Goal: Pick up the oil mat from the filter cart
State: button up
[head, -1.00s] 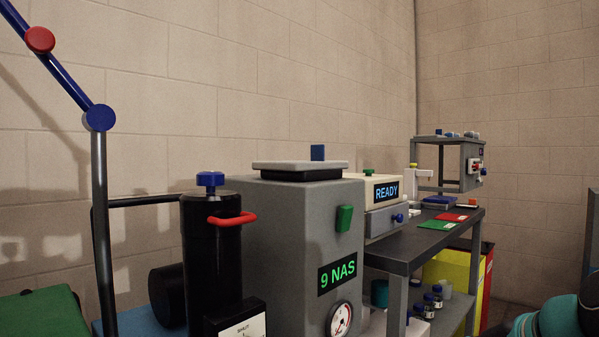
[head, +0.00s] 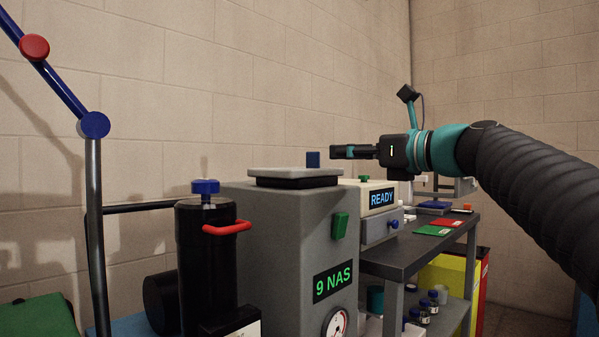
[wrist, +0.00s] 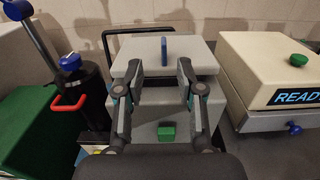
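The filter cart (head: 287,230) is a grey cabinet with a "9 NAS" display and a gauge. On its top lies a flat light grey slab (head: 280,176) with an upright blue tab (head: 313,160); I take this to be the oil mat. A thin dark layer shows beneath it. My gripper (head: 335,152) is level, just right of the tab and above the slab's right edge. In the wrist view, my gripper (wrist: 159,57) is open and empty. Its fingers stand apart, with the blue tab (wrist: 164,50) ahead between them, seemingly untouched.
A black canister (head: 207,255) with a blue knob and red handle stands left of the cart. A cream "READY" device (head: 372,197) sits close on the right, on a dark bench (head: 405,258). A blue jointed arm on a post (head: 95,125) rises at left.

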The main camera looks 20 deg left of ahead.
aim_at(319, 155)
jog(key=x, duration=0.6)
jog(key=p+x, duration=0.1)
jog(key=x, duration=0.2)
jog(key=shift+w+a+f, duration=0.2)
jog(key=shift+w+a, duration=0.05)
jog(key=shift+w, duration=0.15)
grip_shut()
